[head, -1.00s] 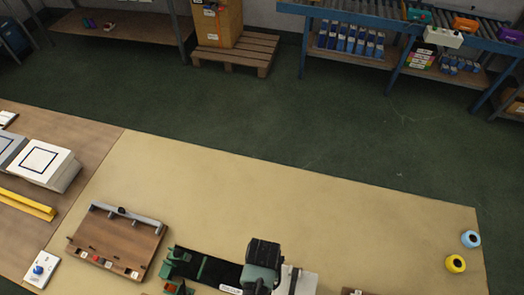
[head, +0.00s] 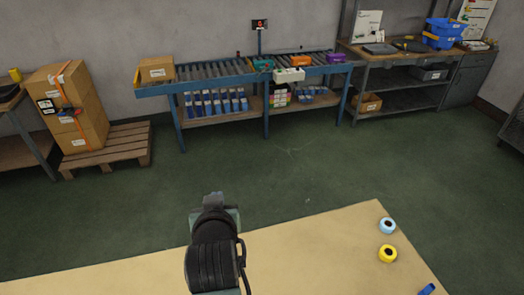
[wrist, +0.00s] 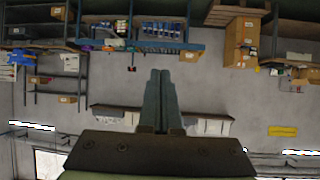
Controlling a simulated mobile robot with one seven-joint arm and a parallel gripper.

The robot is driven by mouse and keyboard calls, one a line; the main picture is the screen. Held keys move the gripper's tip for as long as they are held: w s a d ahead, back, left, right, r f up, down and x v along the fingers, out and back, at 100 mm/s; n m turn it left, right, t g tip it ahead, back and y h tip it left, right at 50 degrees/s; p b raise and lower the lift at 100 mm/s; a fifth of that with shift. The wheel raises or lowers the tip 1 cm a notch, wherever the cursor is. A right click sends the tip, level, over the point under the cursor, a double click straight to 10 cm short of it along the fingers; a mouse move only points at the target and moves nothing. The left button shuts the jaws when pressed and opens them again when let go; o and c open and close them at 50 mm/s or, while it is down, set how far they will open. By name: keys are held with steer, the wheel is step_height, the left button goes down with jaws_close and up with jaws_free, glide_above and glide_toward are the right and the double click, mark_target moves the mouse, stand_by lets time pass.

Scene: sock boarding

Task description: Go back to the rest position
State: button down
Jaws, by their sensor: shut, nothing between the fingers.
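My gripper (wrist: 160,100) shows in the wrist view with its two fingers side by side, shut and empty. The wrist view is upside down and looks out over the room, toward shelves and a wall. In the head view my dark arm (head: 213,262) rises over the edge of the tan table (head: 310,245) at the bottom centre. The fingers cannot be made out there. The arm touches nothing that I can see.
A light-blue roll (head: 387,225) and a yellow roll (head: 387,253) lie on the table's right end. Beyond the green floor (head: 330,185) stand a roller conveyor (head: 215,77), boxes on a pallet (head: 110,147) and a workbench (head: 400,52). The floor between is clear.

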steer(key=s+d+r+t+b, duration=0.1)
steer(key=d+r+t, duration=0.15)
steer(key=r, duration=0.65)
steer(key=d+r+m+t+b, duration=0.1)
steer(key=r+t, duration=0.2)
steer(key=r, duration=0.5)
steer(key=s+d+r+t+b, duration=0.1)
steer(key=d+r+t, duration=0.15)
steer(key=r, duration=0.65)
steer(key=s+d+r+t+h+b, duration=0.1)
steer(key=s+r+t, duration=0.2)
steer(key=s+r, duration=0.3)
steer(key=s+d+r+t+h+b, duration=0.1)
steer(key=s+d+r+t, duration=0.1)
steer(key=s+r+t, duration=0.2)
steer(key=s+r, duration=0.3)
steer(key=r, duration=0.2)
steer(key=shift+s+d+r+m, duration=0.25)
steer(key=shift+r+m, duration=0.1)
steer(key=shift+m, duration=0.05)
